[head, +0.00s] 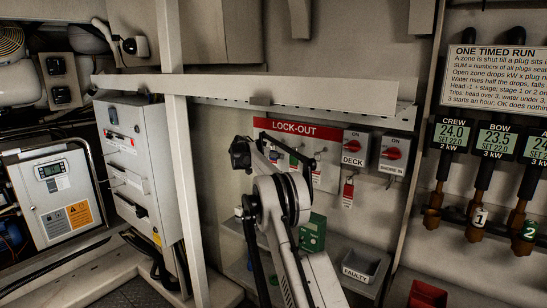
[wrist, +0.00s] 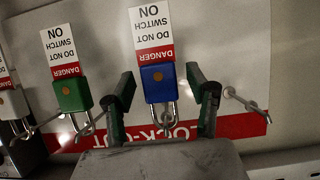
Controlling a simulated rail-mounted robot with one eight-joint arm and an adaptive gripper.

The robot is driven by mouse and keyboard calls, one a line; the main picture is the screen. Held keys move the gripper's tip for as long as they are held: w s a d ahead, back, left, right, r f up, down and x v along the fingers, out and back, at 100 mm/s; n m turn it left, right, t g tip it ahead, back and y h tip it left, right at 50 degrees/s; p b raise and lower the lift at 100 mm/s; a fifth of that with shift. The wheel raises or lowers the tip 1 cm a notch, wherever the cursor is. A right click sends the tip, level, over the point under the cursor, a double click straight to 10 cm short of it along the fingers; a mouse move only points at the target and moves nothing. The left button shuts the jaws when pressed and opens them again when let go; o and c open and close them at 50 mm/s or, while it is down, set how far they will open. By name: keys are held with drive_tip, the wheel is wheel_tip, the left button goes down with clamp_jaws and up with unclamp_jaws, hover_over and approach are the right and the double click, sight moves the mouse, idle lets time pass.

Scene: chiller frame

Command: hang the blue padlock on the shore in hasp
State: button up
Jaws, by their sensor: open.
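The blue padlock (wrist: 158,84) hangs by its shackle from a peg under the LOCK-OUT strip, with a white and red "DO NOT SWITCH ON" tag. It appears upside down in the wrist view. My gripper (wrist: 164,88) is open, its two dark fingers on either side of the blue padlock, apparently apart from it. In the head view my arm covers much of this spot, and I cannot make out the blue padlock there. The SHORE IN switch box (head: 393,153), grey with a red knob, is on the wall to the right. Its hasp is not clear.
A green padlock (wrist: 73,92) hangs close beside one finger; a bare peg (wrist: 245,104) is beside the other. A red padlock (head: 348,192) hangs below the DECK switch (head: 355,147). Below are a shelf, a green box (head: 312,232) and a FAULTY bin (head: 360,265). A long beam (head: 250,88) crosses above.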

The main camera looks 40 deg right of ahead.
clamp_jaws()
drive_tip(key=shift+r, duration=0.1)
idle(0.3)
